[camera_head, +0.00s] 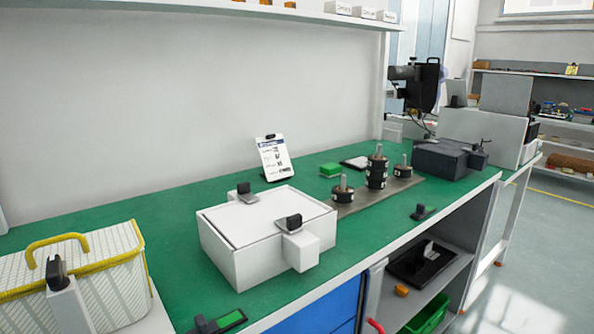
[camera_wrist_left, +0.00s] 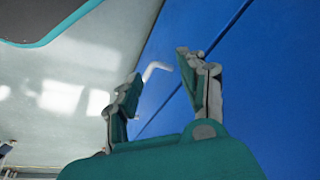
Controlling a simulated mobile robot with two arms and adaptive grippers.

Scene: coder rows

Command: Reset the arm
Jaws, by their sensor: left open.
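My left gripper (camera_wrist_left: 163,92) shows in the left wrist view. Its two fingers are spread apart and nothing is between them. Behind it is a blue panel (camera_wrist_left: 235,85) with a pale bent handle (camera_wrist_left: 155,71). The gripper appears to be in front of the panel, but the gap to it cannot be judged. Neither of my grippers shows in the head view, and my right gripper is not in view.
A green-topped workbench (camera_head: 180,285) holds a white box (camera_head: 270,235), a yellow-handled basket (camera_head: 115,280), black cylindrical parts (camera_head: 376,170) on a plate, and a dark box (camera_head: 440,160). Blue drawers (camera_head: 325,305) and a shelf (camera_head: 455,268) sit below. Floor at right (camera_head: 545,240) is clear.

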